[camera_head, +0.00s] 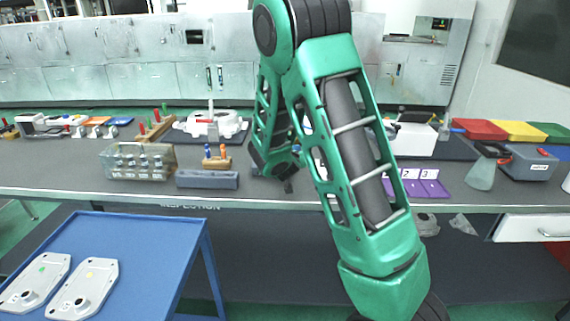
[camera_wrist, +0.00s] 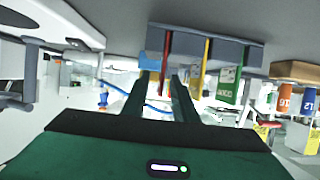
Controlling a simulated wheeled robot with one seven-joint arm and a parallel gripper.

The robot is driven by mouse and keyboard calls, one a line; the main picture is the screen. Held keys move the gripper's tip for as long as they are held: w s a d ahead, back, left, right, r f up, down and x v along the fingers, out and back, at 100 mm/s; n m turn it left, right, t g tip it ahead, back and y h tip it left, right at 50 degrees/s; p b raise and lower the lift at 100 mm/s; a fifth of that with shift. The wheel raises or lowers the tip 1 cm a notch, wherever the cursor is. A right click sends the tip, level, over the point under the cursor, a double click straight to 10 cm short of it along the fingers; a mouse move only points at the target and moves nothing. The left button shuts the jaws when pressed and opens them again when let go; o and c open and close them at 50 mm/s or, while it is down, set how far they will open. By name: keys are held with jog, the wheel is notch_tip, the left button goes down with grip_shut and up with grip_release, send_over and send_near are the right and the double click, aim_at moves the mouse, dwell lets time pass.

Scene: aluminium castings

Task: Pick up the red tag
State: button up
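In the wrist view, a grey rack (camera_wrist: 222,50) hangs at the top of the tilted, inverted picture, with thin coloured tags sticking out of it. A narrow red tag (camera_wrist: 164,72) shows nearly edge-on, between a blue piece (camera_wrist: 150,60) and a yellow one (camera_wrist: 196,78); a green one (camera_wrist: 228,84) is at the right. My gripper (camera_wrist: 163,77) is open, its two dark fingers reaching toward the rack. The red strip appears between the fingertips; I cannot tell whether they touch it.
A wooden block (camera_head: 216,163) with orange and blue pegs stands beside a grey block (camera_head: 207,180) on the bench. A clear crate (camera_head: 140,162) is left. Purple numbered plates (camera_head: 420,183) lie right of my arm. A blue table (camera_head: 140,245) holds castings at lower left.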

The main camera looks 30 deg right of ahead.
grip_shut()
jog(key=shift+r, duration=0.1)
